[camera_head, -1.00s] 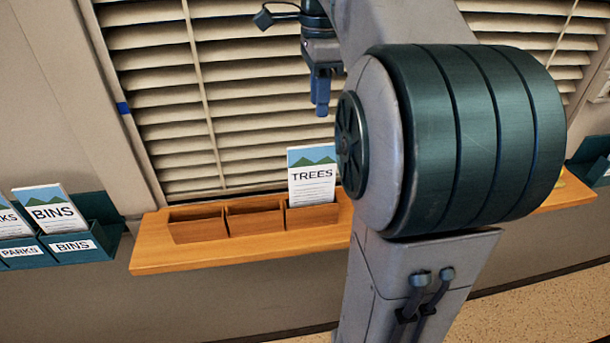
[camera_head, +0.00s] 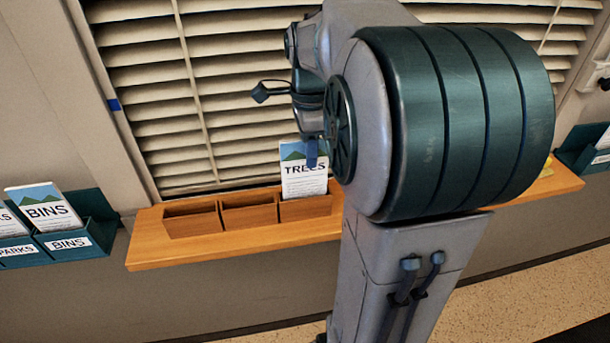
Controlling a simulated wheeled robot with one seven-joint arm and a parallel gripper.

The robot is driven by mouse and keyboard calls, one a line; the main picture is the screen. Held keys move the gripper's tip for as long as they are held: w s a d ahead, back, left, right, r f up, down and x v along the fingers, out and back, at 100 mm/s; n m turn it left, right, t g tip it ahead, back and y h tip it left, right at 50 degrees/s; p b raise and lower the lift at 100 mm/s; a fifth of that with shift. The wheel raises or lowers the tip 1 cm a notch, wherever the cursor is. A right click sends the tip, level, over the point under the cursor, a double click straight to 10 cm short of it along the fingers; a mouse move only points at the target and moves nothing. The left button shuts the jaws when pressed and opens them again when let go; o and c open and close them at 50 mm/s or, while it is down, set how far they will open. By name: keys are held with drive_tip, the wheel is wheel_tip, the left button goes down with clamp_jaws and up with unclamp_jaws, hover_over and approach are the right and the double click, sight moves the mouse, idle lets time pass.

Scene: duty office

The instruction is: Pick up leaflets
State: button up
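A stack of white leaflets headed TREES (camera_head: 303,183), with a green hill and blue sky at the top, stands upright in the right one of three wooden compartments on a shelf. My gripper (camera_head: 312,155) is at the top of these leaflets, its blue fingers overlapping them in the picture. I cannot tell whether it touches them, and my arm hides part of it. Leaflets headed BINS (camera_head: 45,210) stand in a dark green holder (camera_head: 80,242) at the left. Leaflets beside them, in a PARKS holder, are cut off by the left edge.
The wooden shelf (camera_head: 150,252) runs below a window with slatted blinds (camera_head: 150,95). Its left and middle compartments (camera_head: 192,220) are empty. Another dark green holder (camera_head: 575,150) is at the far right. My arm hides much of the shelf's right part.

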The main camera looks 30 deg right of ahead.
drive_tip(key=shift+f, duration=0.35)
clamp_jaws()
wheel_tip(320, 180, up, 10)
drive_tip(key=shift+r+b, duration=0.1)
drive_tip(key=shift+b, duration=0.3)
idle(0.3)
